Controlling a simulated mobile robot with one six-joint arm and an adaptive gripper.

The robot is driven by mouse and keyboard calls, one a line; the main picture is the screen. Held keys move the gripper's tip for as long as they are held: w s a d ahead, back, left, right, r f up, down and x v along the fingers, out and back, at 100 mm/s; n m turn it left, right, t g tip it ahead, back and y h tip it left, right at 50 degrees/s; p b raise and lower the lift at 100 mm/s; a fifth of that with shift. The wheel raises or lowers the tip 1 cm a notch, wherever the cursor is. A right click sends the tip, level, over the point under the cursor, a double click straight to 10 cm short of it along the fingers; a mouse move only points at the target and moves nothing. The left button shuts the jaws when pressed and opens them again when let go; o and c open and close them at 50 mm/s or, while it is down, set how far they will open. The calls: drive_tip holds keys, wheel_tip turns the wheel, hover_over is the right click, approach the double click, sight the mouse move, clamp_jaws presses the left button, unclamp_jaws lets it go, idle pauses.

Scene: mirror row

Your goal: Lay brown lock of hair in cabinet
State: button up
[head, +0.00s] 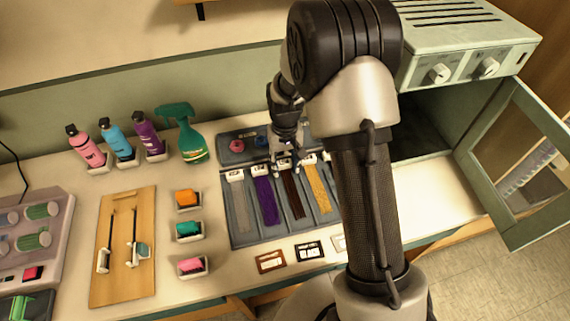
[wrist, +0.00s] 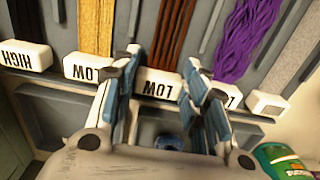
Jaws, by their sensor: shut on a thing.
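The brown lock of hair (head: 293,195) lies in a dark grey tray (head: 240,242) between the purple lock (head: 267,200) and the golden lock (head: 320,193). My gripper (head: 285,163) is at its far end. In the wrist view, my gripper (wrist: 165,68) is shut on the white tab marked LOW at the end of the brown lock (wrist: 178,35). The strands still lie along their slot. The green cabinet (head: 420,125) stands at the back right with its glazed door (head: 482,160) swung open. My arm hides part of the cabinet and the tray's right side.
A grey lock (head: 238,207) lies at the tray's left. Spray bottles (head: 118,142) stand at the back left. Colored blocks (head: 188,229) and a wooden board (head: 118,275) are left of the tray. Small cards (head: 271,262) lie before it. Bare counter (head: 440,200) shows in front of the cabinet.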

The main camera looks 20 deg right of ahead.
drive_tip(key=shift+f, duration=0.15)
drive_tip(key=o, duration=0.7)
drive_tip(key=shift+c, duration=0.2)
drive_tip(key=o, duration=0.4)
